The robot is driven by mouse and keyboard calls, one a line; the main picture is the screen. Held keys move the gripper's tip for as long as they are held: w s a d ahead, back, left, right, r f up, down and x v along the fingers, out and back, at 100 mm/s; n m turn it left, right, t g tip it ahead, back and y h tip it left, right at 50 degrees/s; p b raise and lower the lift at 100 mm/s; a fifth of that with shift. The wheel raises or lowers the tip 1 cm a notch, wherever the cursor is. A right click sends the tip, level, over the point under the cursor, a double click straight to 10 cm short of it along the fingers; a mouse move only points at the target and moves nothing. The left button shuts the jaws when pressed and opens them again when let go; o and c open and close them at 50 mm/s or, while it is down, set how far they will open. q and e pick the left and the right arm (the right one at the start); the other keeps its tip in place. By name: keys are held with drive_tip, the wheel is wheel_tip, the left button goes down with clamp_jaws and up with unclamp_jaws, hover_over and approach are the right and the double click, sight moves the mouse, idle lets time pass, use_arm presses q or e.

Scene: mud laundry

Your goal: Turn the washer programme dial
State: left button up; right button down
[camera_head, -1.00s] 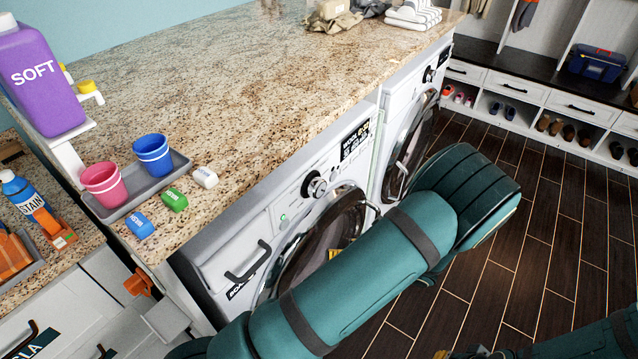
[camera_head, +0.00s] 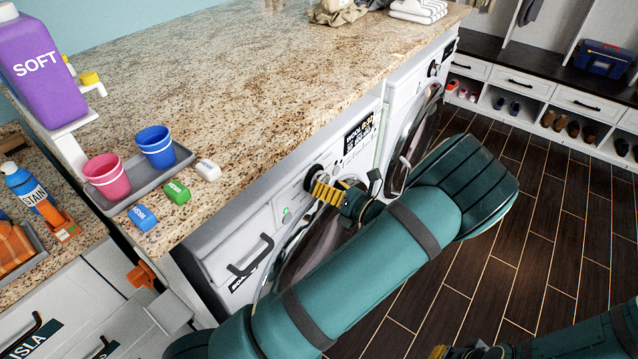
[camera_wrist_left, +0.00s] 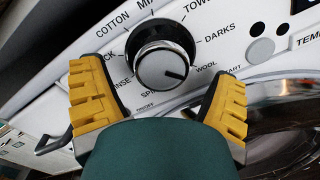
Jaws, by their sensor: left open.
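The washer programme dial (camera_wrist_left: 165,62) is a round silver knob with a black base ring on the white washer panel. Its dark pointer mark faces lower right, between the SPIN and WOOL labels. In the head view the dial (camera_head: 313,177) is partly covered by my left gripper (camera_head: 326,190). In the wrist view the left gripper's (camera_wrist_left: 157,82) yellow fingers are open, one on each side of the dial's lower part, with gaps to the knob. Part of my right gripper (camera_head: 462,352) shows at the bottom edge; its jaws are unclear.
The granite counter (camera_head: 240,90) overhangs the washer's front. The washer's round door (camera_head: 305,255) is below the dial, with a drawer handle (camera_head: 250,258) to its left. A second machine (camera_head: 415,130) stands to the right. Wooden floor (camera_head: 540,230) is clear.

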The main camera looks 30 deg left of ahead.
use_arm(q)
drive_tip(key=shift+w+a, duration=0.15)
drive_tip(key=shift+a, duration=1.05)
drive_tip(key=c, duration=1.2)
